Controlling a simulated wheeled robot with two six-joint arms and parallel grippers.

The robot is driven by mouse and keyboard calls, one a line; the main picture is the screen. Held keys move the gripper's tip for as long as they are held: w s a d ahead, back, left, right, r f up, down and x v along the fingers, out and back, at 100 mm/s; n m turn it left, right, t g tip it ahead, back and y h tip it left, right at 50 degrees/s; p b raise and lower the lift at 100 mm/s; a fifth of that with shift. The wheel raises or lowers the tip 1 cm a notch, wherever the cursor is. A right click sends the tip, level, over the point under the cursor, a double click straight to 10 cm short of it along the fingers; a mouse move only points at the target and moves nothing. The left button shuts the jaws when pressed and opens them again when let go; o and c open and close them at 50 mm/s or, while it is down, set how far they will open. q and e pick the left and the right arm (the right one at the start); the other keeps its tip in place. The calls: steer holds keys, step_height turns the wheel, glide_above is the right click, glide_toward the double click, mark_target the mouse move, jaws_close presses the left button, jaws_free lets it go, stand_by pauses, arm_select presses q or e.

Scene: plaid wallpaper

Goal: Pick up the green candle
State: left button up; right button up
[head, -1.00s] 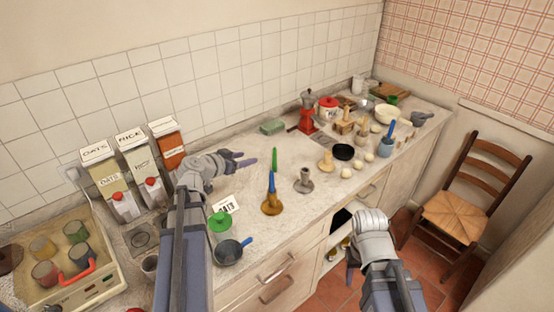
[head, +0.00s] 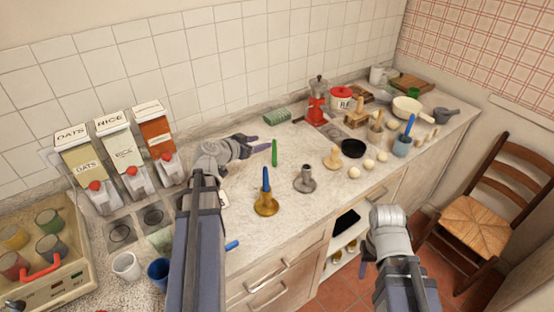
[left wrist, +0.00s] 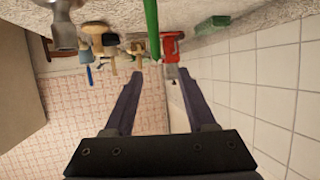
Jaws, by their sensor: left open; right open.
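The green candle (head: 274,152) stands upright on the counter, behind the blue candle (head: 266,180) in its brass holder (head: 266,207). My left gripper (head: 262,143) is open and empty, just left of the green candle, with its fingers pointing toward it. In the left wrist view, which is upside down, the green candle (left wrist: 151,28) shows beyond the spread fingertips of the left gripper (left wrist: 160,75). It does not appear to be between them. My right gripper (head: 363,258) is low in front of the counter, away from the candle, its fingers mostly hidden by its wrist.
An empty grey candlestick (head: 305,182) stands right of the brass holder. A red coffee grinder (head: 317,110) and green sponge (head: 277,116) are behind. Eggs, bowls and a blue mug (head: 402,146) crowd the right. Cereal dispensers (head: 123,155) stand left. The counter around the green candle is mostly clear.

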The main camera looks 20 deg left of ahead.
mark_target(273, 148)
arm_select(q)
steer(key=shift+w+d+f+b, duration=0.4)
steer(key=shift+w+f+b, duration=0.55)
steer(key=shift+w+f, duration=0.25)
steer(key=shift+w+d+f+b, duration=0.35)
steer(key=shift+w+f+b, duration=0.7)
steer(key=shift+w, duration=0.2)
steer(key=shift+w+d+f+b, duration=0.4)
steer(key=shift+w+f+b, duration=0.5)
steer(key=shift+w+f, duration=0.3)
steer(key=shift+r, duration=0.15)
arm_select(e)
step_height(273, 148, down, 7)
steer(key=shift+w+r, duration=0.15)
arm_select(q)
steer(key=shift+c, duration=0.4)
jaws_close()
